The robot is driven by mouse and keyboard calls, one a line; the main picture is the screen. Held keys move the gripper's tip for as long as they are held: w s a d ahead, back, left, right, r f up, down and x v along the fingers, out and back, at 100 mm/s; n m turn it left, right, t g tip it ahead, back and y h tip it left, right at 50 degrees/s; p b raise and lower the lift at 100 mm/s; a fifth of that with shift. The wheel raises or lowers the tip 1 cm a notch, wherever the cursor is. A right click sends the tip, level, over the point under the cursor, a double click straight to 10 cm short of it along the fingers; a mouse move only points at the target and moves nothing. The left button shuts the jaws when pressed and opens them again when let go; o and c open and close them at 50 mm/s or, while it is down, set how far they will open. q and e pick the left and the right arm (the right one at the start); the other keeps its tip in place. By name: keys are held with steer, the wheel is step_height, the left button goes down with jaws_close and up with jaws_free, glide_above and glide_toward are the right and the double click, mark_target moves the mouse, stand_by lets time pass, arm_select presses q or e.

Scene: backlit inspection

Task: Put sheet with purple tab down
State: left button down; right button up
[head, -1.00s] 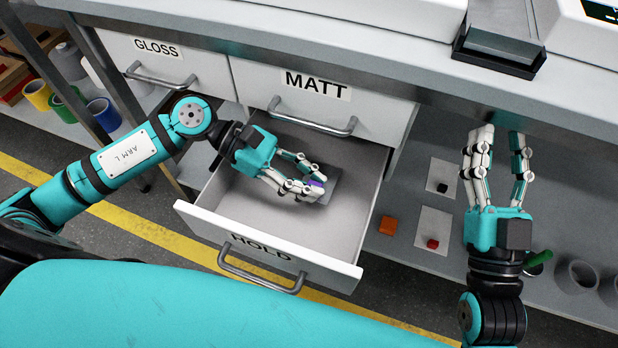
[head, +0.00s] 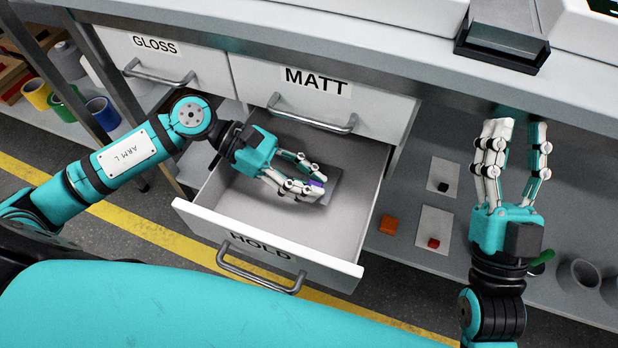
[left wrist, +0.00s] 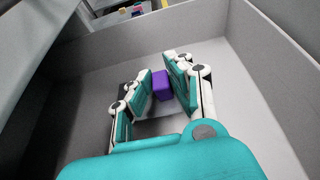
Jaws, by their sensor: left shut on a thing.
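The purple tab (head: 317,184) shows at the fingertips of my left gripper (head: 313,187), inside the open HOLD drawer (head: 225,208). A grey sheet (head: 331,186) extends from the tab, low in the drawer; I cannot tell whether it touches the drawer floor. In the left wrist view the tab (left wrist: 162,88) sits between the two fingers of the left gripper (left wrist: 163,82), which is shut on it. The fingers hide part of the sheet. My right gripper (head: 515,125) is open and empty, over the lower shelf at the right.
The MATT drawer (head: 365,105) and GLOSS drawer (head: 190,65) are closed. Cups (head: 577,275) stand at the right. The HOLD drawer is otherwise clear.

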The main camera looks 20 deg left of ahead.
arm_select(q)
steer(key=c, duration=1.2)
jaws_free()
steer(key=shift+c, duration=0.2)
steer(key=shift+r+p, duration=0.7)
steer(key=shift+p, duration=0.05)
steer(key=shift+a+r, duration=0.15)
steer(key=shift+a, duration=0.5)
steer(key=p+v, duration=0.1)
steer(key=v, duration=0.9)
steer(key=shift+a+r, duration=0.2)
steer(key=shift+a, duration=0.05)
arm_select(e)
steer(key=w+f+g+h, duration=0.2)
steer(key=f+g, duration=0.5)
steer(key=f, duration=0.4)
steer(key=shift+w+d+f+g+h, duration=0.3)
steer(key=shift+w+g+h, duration=0.1)
steer(key=shift+w, duration=0.45)
arm_select(q)
steer(key=shift+w, duration=0.1)
arm_select(e)
steer(key=shift+r, duration=0.1)
